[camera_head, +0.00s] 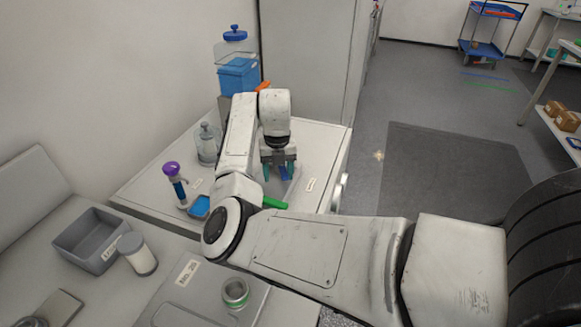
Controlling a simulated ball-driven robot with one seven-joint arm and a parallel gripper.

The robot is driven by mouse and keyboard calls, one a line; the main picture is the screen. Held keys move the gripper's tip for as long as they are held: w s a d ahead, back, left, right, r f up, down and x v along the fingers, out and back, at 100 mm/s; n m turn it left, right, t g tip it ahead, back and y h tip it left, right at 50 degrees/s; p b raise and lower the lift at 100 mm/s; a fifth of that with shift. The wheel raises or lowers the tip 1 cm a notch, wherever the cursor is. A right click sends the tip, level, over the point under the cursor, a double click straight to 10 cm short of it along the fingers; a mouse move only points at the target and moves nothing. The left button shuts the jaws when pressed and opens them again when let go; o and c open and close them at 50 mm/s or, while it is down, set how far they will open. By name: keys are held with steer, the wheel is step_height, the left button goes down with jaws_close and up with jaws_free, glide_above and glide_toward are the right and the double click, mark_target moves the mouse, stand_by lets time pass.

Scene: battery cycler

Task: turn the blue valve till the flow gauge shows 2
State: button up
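My gripper (279,171) points down over the white bench top (145,194), with its teal fingertips a little apart. A small blue part (284,174) shows between and just behind the fingertips. It may be the blue valve, but it is too small and too covered to be sure. I cannot tell whether the fingers touch it. No flow gauge can be made out; my arm hides part of the bench.
A purple-topped blue tube (175,181), a blue dish (199,207) and a clear jar (207,145) stand left of my arm. A blue container (238,75) stands behind. A grey bin (91,240) and white jar (137,253) are nearer.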

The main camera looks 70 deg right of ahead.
mark_target(281, 170)
steer(key=shift+s+d, duration=0.15)
steer(key=shift+s, duration=0.05)
steer(key=c, duration=0.5)
step_height(281, 170, up, 8)
steer(key=p, duration=0.6)
steer(key=shift+s, duration=0.1)
stand_by(0.3)
